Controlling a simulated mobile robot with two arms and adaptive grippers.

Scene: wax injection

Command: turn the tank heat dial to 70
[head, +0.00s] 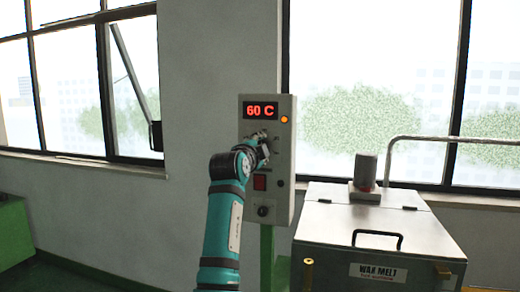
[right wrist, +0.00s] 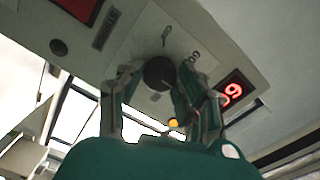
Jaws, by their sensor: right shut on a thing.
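My right gripper (head: 262,146) is at the middle of the box face, just below the display. In the right wrist view the tank heat dial (right wrist: 158,72) is a dark round knob on a pale printed scale, between the two fingers of the right gripper (right wrist: 160,80). The gripper is shut on the dial. In the head view the gripper mostly hides the dial. The tilted display also shows in the right wrist view (right wrist: 233,90). My left gripper is out of view.
An orange lamp (head: 284,119) is lit beside the display. A red switch (head: 260,183) and a black knob (head: 263,211) sit lower on the box. The wax melt tank (head: 330,230), with a handle on its lid, stands at the right.

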